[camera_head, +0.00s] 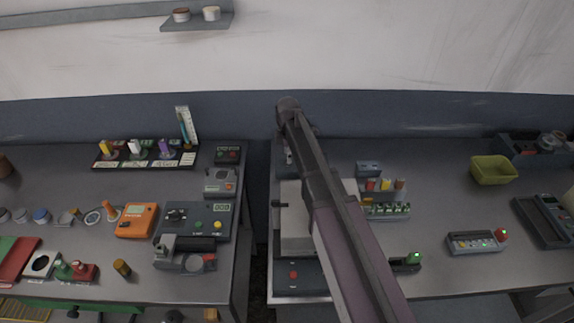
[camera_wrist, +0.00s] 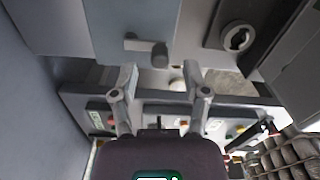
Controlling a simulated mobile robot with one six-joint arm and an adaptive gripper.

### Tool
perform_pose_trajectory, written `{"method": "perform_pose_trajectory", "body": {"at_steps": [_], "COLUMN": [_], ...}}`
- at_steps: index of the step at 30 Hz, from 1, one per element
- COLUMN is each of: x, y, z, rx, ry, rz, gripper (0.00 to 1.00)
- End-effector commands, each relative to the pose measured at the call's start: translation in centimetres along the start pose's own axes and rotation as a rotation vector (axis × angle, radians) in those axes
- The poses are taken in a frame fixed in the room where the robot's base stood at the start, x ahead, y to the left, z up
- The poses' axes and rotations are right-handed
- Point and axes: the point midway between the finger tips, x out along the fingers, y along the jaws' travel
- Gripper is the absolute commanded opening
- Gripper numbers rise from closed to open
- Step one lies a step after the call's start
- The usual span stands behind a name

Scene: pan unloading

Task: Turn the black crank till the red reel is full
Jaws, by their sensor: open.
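My gripper (camera_wrist: 160,78) is open and empty in the wrist view, its two fingers apart. Just beyond the fingertips, a dark crank-like handle (camera_wrist: 159,54) juts from a light grey housing (camera_wrist: 185,22); it may be the black crank. No contact shows. A small dark knob (camera_head: 276,204) sticks out at the left of a pale box (camera_head: 295,225) in the head view; I cannot tell if it is the same part. My arm crosses that view and hides my gripper. I cannot make out a red reel in either view.
The left table (camera_head: 210,285) holds an orange meter (camera_head: 137,220), a control box (camera_head: 195,222) and several small parts. A narrow gap parts it from the right table (camera_head: 450,210), which has a yellow-green bin (camera_head: 493,170) and a button box (camera_head: 475,242). A wall stands behind.

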Motion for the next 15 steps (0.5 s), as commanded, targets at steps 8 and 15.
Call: {"method": "perform_pose_trajectory", "body": {"at_steps": [8, 15], "x": [2.2, 2.8], "y": [0.0, 0.0], "z": [-0.1, -0.1], "rx": [-0.001, -0.001], "ry": [0.000, 0.000], "rz": [0.000, 0.000], "gripper": [0.60, 0.60]}}
